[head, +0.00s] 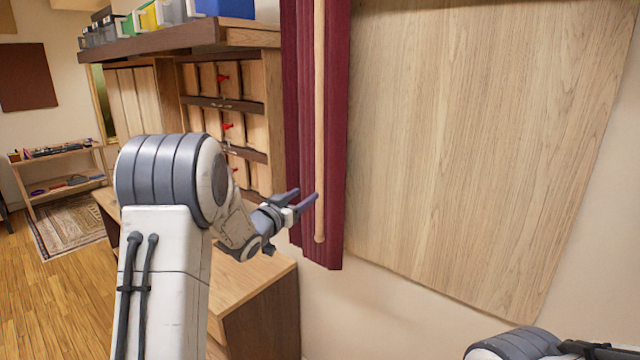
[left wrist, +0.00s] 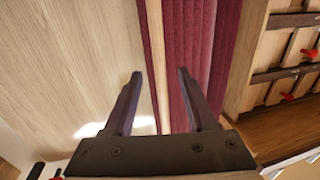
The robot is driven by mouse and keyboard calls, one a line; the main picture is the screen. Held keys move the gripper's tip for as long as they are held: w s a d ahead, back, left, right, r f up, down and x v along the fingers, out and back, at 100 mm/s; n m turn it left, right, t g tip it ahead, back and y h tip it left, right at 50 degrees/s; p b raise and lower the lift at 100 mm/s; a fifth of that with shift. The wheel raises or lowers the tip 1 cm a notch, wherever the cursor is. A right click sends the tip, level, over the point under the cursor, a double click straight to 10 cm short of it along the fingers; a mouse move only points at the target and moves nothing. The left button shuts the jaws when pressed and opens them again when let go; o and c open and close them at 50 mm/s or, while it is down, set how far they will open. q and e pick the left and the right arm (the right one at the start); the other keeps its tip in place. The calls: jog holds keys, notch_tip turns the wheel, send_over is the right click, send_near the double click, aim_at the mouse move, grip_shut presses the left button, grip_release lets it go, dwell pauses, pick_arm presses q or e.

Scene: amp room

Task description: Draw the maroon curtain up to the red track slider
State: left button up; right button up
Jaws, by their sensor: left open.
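The maroon curtain (head: 335,130) hangs gathered in a narrow strip against the wall. A pale wooden rod (head: 320,120) hangs down its front, with its rounded lower end just above the hem. My left gripper (head: 304,202) is open and empty at the rod's lower part. In the left wrist view the rod (left wrist: 157,60) runs between the two open fingers (left wrist: 160,73), with curtain folds (left wrist: 205,40) behind; I cannot tell whether they touch. The curtain's top, its track and the red track slider are out of view. Part of my right arm shows at bottom right, its gripper not visible.
A large pale wood panel (head: 470,130) covers the wall right of the curtain. To the left stand a cabinet with red knobs (head: 228,126), an overhead shelf (head: 150,42) with boxes, and a wooden desk (head: 255,285) below. Open floor (head: 60,290) lies farther left.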

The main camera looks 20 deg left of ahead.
aim_at(318, 185)
pick_arm(q)
jog(key=w+p, duration=0.1)
jog(key=w, duration=0.1)
jog(key=w+d+p, duration=0.1)
jog(key=w, duration=0.2)
jog(key=w+p, duration=0.2)
jog(key=w, duration=0.1)
jog(key=shift+w+d+r, duration=0.1)
jog(key=shift+w+d, duration=0.05)
jog(key=shift+d, duration=0.1)
jog(key=shift+w+d, duration=0.1)
jog(key=shift+w, duration=0.3)
grip_shut()
dwell(0.7)
